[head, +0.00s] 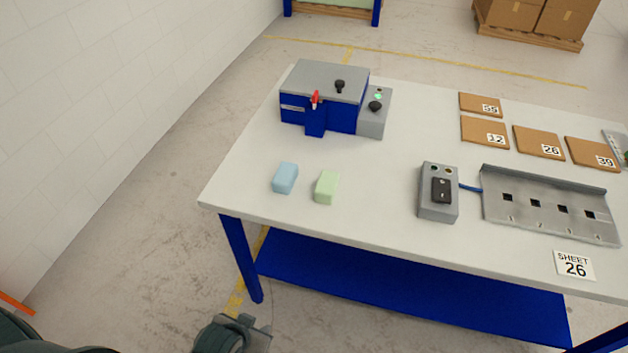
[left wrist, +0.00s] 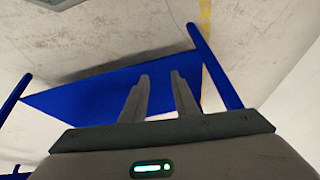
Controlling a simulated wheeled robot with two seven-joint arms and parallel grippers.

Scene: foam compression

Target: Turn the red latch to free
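The red latch (head: 315,97) is small and stands roughly upright on the front face of the blue machine (head: 346,118) with a grey lid (head: 320,78), at the back left of the table. It is too small to tell its exact setting. My left gripper (head: 250,328) is low at the bottom of the head view, in front of the table and far from the latch. In the left wrist view my left gripper (left wrist: 160,78) has its two fingers apart with nothing between them. My right gripper is in neither view.
On the white table (head: 375,220) are a blue block (head: 285,178), a green block (head: 327,187), a grey switch box (head: 430,207) and a slotted metal plate (head: 535,226). Several numbered brown boards (head: 484,132) lie at the back right. The table's front edge lies between my left gripper and the machine.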

